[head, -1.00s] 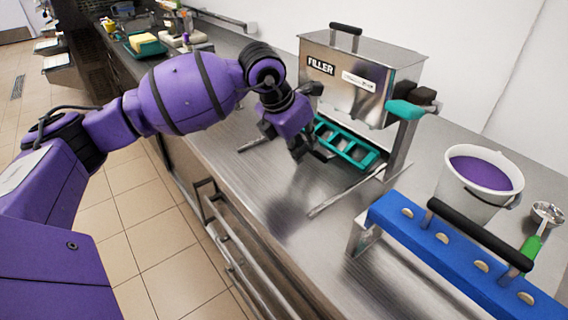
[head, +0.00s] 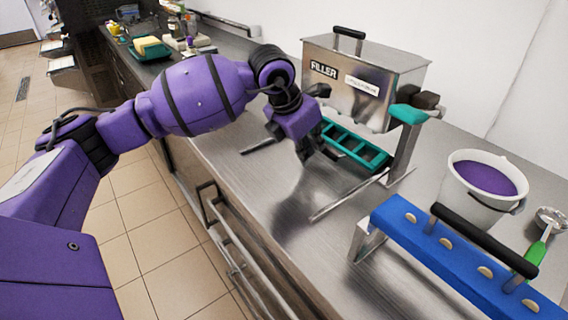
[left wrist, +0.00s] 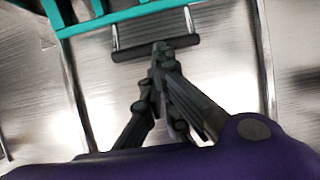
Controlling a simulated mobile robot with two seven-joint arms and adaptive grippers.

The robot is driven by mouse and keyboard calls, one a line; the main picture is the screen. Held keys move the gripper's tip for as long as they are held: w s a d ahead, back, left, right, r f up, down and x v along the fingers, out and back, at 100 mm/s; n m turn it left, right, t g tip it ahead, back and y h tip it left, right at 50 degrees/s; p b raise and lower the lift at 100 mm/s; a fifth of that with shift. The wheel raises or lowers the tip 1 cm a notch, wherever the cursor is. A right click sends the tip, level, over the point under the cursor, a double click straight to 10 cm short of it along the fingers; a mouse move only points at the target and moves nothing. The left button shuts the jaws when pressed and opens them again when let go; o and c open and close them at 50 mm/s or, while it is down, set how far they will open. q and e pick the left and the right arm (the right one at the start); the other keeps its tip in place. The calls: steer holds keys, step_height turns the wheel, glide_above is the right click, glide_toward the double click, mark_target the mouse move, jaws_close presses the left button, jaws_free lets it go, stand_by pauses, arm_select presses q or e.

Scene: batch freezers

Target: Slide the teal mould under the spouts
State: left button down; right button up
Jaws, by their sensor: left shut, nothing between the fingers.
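The teal mould (head: 352,153), an open tray with several compartments, lies on the steel counter at the filler (head: 380,85). Its far side is partly under the hopper. The spouts are hidden. In the left wrist view the mould's teal rim (left wrist: 128,15) crosses the top, and a black handle bar (left wrist: 130,53) on two metal rods sticks out from it toward me. My left gripper (head: 322,150) is shut and empty at the mould's near side. My right gripper is out of view.
Two metal guide rails (head: 345,198) lie on the counter either side of the mould. A blue bar stand (head: 425,232) with a black handle, a white bucket of purple mix (head: 480,185) and a green-handled scoop (head: 540,250) stand at right. The counter in front is clear.

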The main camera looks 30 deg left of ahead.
arm_select(q)
steer(key=shift+s+a, duration=0.1)
steer(key=shift+s, duration=0.1)
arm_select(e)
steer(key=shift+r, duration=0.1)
